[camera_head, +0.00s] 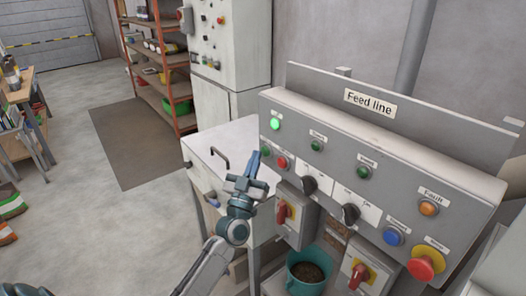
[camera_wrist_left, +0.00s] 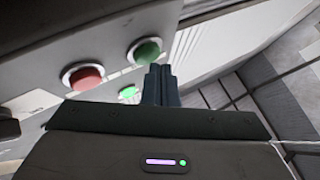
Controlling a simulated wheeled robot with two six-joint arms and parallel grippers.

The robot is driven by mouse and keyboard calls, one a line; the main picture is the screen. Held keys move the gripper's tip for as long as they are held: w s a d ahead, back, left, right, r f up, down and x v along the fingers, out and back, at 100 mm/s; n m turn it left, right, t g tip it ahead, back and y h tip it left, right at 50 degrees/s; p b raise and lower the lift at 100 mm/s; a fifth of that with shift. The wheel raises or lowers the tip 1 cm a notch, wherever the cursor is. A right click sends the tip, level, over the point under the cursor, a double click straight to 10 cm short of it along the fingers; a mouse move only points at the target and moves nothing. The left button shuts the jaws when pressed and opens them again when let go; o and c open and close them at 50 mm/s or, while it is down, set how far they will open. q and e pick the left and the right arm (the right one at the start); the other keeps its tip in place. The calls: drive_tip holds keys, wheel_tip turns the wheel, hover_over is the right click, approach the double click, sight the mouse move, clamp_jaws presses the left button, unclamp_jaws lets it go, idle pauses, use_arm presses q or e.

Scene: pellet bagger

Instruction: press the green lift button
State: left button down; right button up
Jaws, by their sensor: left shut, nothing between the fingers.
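A grey control panel (camera_head: 400,180) under a "Feed line" sign stands at the right in the head view. A green button (camera_head: 266,151) and a red button (camera_head: 282,162) sit side by side at its left end. The labels are too small to read, so I cannot tell which one says lift. My left gripper (camera_head: 254,160) is shut and empty, its fingertips just left of the green button. In the left wrist view the shut fingers (camera_wrist_left: 158,80) point up close below the green button (camera_wrist_left: 147,52), with the red button (camera_wrist_left: 83,75) to the left. I cannot tell whether they touch it.
A lit green lamp (camera_head: 275,124) and other green lamps top the panel. Black knobs (camera_head: 351,213), a blue button (camera_head: 393,236) and a red emergency stop (camera_head: 421,268) lie to the right. A teal bucket (camera_head: 306,272) stands below.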

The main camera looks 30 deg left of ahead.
use_arm(q)
drive_tip(key=shift+s+a, duration=0.15)
drive_tip(key=shift+s, duration=0.2)
drive_tip(key=s+a+p, duration=0.2)
drive_tip(key=s+p, duration=0.2)
drive_tip(key=s, duration=0.1)
drive_tip(key=shift+s+a, duration=0.15)
drive_tip(key=shift+s, duration=0.15)
idle(0.4)
